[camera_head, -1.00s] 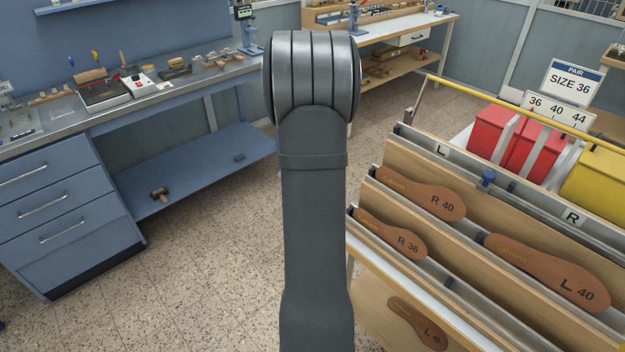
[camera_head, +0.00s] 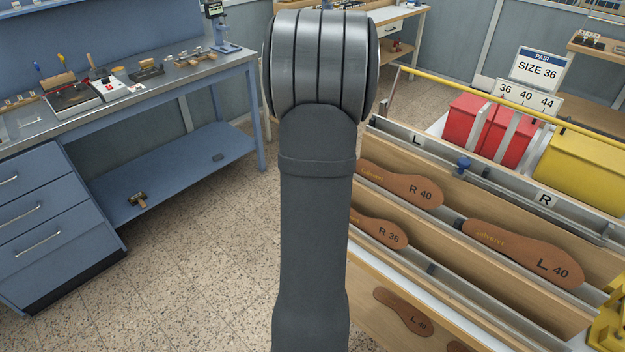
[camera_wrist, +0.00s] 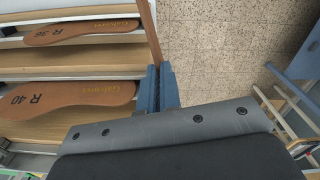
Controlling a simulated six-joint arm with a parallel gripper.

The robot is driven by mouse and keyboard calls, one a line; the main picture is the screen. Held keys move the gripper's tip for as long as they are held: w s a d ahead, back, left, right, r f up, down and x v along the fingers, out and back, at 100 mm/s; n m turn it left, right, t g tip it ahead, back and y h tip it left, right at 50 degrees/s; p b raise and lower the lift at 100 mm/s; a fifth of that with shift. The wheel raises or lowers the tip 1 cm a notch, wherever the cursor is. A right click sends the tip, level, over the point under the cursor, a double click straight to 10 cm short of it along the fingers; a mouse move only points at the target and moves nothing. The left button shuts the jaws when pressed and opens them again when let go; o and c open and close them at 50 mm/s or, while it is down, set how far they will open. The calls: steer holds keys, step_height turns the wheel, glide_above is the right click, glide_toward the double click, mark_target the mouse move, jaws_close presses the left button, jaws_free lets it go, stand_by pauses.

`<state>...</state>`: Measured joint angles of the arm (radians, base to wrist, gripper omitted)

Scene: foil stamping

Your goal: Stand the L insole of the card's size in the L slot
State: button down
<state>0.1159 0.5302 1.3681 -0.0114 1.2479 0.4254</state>
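My gripper (camera_wrist: 161,88) shows in the wrist view as two blue fingers close together. They are shut on a thin brown strip (camera_wrist: 149,30), which looks like an insole seen edge-on; its marking is not visible. In the head view my arm hides the gripper. The card (camera_head: 537,70) reads PAIR SIZE 36. The grey rail atop the rack carries an L label (camera_head: 416,139) at the left and an R label (camera_head: 545,200) at the right, marking the L slot and R slot. A blue knob (camera_head: 463,165) sits between them.
Red bins (camera_head: 490,128) and a yellow bin (camera_head: 585,165) stand behind the rail. A blue workbench (camera_head: 150,95) is left; floor between is clear.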

steer(key=s+d+r+m, duration=0.1)
steer(key=d+r+m, duration=0.25)
steer(key=r, duration=0.75)
steer(key=d+r+m, duration=0.4)
steer(key=d+m, duration=0.4)
steer(key=d, duration=0.1)
steer(key=d+r+m, duration=0.4)
steer(key=d+m, duration=0.5)
steer(key=d, duration=0.1)
steer(key=shift+w+y, duration=0.3)
steer(key=shift+w, duration=0.1)
steer(key=shift+f, duration=0.15)
steer(key=shift+f, duration=4.6)
